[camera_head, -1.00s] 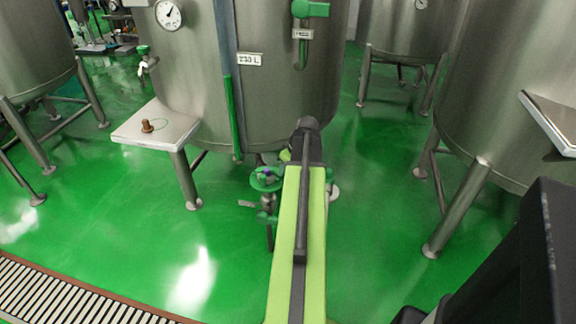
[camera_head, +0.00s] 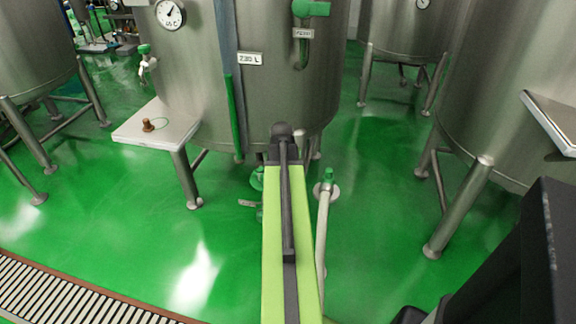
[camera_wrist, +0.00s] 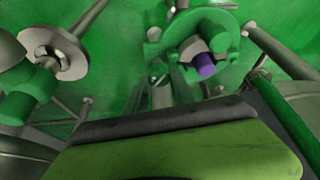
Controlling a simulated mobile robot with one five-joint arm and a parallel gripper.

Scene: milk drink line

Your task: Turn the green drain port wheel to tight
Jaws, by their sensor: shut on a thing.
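The green drain port wheel (camera_wrist: 222,24) shows in the wrist view at the top, with a purple piece (camera_wrist: 205,65) and a pale part at its middle. In the head view only its left edge (camera_head: 257,178) shows, low in front of the middle tank, beside my arm. My gripper (camera_wrist: 160,72) is at the near left side of the wheel, shut on its rim. The exact contact is small and dim. In the head view my gripper is hidden by my arm.
A second green valve (camera_head: 328,176) with a pale flange and pipe is right of my arm. The middle tank (camera_head: 285,85) stands above, with a side shelf (camera_head: 135,130) at left. Other tanks stand either side.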

